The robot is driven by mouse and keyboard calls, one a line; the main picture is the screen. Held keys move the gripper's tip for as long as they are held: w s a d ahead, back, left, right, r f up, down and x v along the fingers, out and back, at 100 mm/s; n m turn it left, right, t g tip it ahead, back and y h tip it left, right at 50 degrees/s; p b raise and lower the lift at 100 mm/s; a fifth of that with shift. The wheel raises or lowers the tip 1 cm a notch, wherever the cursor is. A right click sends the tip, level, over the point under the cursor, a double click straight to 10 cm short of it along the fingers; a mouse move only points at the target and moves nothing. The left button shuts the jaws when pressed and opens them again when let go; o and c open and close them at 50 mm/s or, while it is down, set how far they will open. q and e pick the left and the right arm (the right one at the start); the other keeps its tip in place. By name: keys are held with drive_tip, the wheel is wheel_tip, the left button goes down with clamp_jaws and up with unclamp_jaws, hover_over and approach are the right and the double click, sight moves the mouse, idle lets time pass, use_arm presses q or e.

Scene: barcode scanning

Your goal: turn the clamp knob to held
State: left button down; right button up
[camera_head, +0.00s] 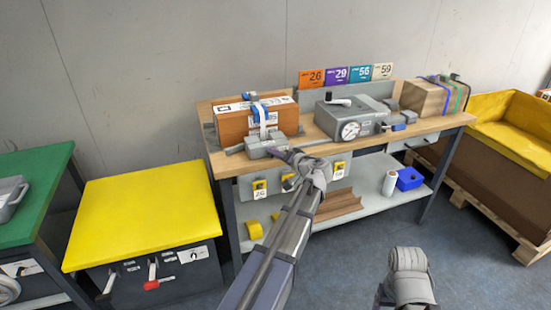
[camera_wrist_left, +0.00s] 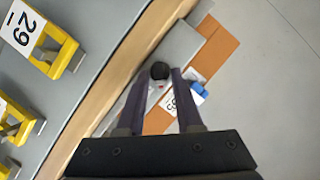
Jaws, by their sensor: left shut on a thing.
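The clamp is a grey block (camera_head: 267,147) at the front edge of the workbench, before a brown carton (camera_head: 250,118). My left gripper (camera_head: 292,154) reaches the clamp's right end from the front. In the left wrist view a round black knob (camera_wrist_left: 160,71) sits between the tips of my two purple-grey fingers, which are shut on it. The knob is hidden behind my gripper in the head view, and its pointer or marked position cannot be read. Part of my right arm shows at the lower right; its gripper is not visible.
A grey machine with a dial (camera_head: 350,130) stands right of the carton, with a strapped box (camera_head: 436,97) beyond. Yellow numbered tags (camera_head: 260,190) hang below the bench edge. A yellow-topped cabinet (camera_head: 145,215) stands left. The floor at front right is clear.

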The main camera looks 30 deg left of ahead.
use_arm(q)
drive_tip(key=shift+w+d+f+m+g+y+b, duration=0.15)
drive_tip(key=shift+f+m+y+b, duration=0.15)
drive_tip(key=shift+m+y+b, duration=0.95)
drive_tip(key=shift+s+a+f+m+g+y+b, duration=0.2)
drive_tip(key=shift+m+y+b, duration=0.25)
drive_tip(key=shift+m+b, duration=1.6)
drive_tip(key=shift+m, duration=0.3)
drive_tip(key=c, duration=0.9)
unclamp_jaws()
